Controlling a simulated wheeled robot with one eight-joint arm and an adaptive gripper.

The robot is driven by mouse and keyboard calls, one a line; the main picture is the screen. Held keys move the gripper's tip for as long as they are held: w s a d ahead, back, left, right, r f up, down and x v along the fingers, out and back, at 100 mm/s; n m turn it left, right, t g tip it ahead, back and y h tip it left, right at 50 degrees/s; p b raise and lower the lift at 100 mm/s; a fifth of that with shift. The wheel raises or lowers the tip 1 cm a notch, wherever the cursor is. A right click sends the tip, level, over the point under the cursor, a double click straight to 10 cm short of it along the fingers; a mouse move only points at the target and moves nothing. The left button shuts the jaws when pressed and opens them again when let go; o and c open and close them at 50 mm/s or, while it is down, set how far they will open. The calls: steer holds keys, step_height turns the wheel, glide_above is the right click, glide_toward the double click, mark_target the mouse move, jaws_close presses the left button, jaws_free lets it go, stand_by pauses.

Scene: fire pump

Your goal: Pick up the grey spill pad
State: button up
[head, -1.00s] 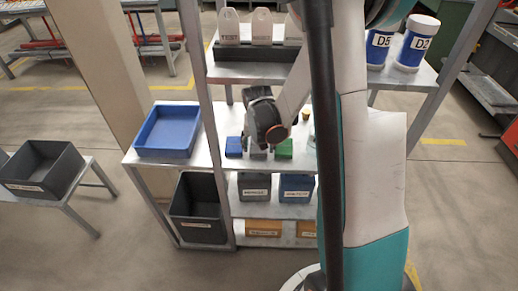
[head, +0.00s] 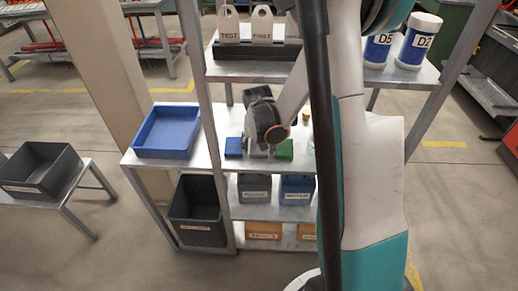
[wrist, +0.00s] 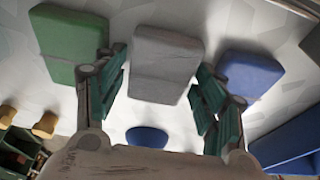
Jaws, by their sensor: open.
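The grey spill pad (wrist: 167,62) lies flat on the pale shelf top in the wrist view, between a green pad (wrist: 70,42) on the left and a blue pad (wrist: 250,78) on the right. My gripper (wrist: 162,72) is open, with one finger on each side of the grey pad's near part. I cannot tell whether the fingers touch it. In the head view the green pad (head: 284,149) and blue pad (head: 234,147) show beside my wrist, which largely hides the grey pad.
A blue tray (head: 167,133) stands left on the same shelf, past an upright post. A round blue item (wrist: 147,137) and small brass-coloured pieces (wrist: 45,123) lie close to my gripper. Labelled signs (head: 230,28) and canisters (head: 418,45) stand on the shelf above.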

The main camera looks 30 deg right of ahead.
steer(key=c, duration=0.7)
steer(key=shift+o, duration=0.2)
steer(key=shift+s, duration=0.1)
steer(key=shift+r+p, duration=0.7)
steer(key=shift+p, duration=0.25)
steer(key=s+a, duration=1)
steer(key=s, duration=0.4)
steer(key=shift+s+f, duration=0.2)
steer(key=shift+s, duration=0.2)
steer(key=shift+c, duration=0.3)
